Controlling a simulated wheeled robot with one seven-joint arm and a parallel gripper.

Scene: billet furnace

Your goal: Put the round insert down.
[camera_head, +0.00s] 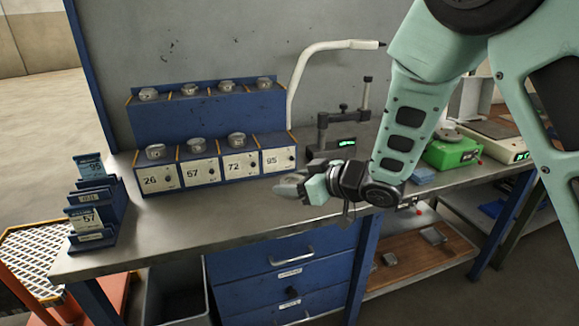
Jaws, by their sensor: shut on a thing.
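My gripper (293,187) is held out sideways over the front part of the workbench (222,218), pointing left. It is shut on a grey metal round insert (286,189), partly hidden by the fingers. The gripper is in front of the blue rack (188,122) and apart from it. Round inserts sit above 26 (155,152), 57 (196,145) and 72 (237,139). No insert shows on top of 95. Several more inserts stand on the upper step.
A blue card holder (97,213) with cards marked 95 and 57 stands at the bench's left end. A dark gauge stand (340,130) is behind my gripper. A green scale (452,150) stands at right. The bench top between card holder and gripper is clear.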

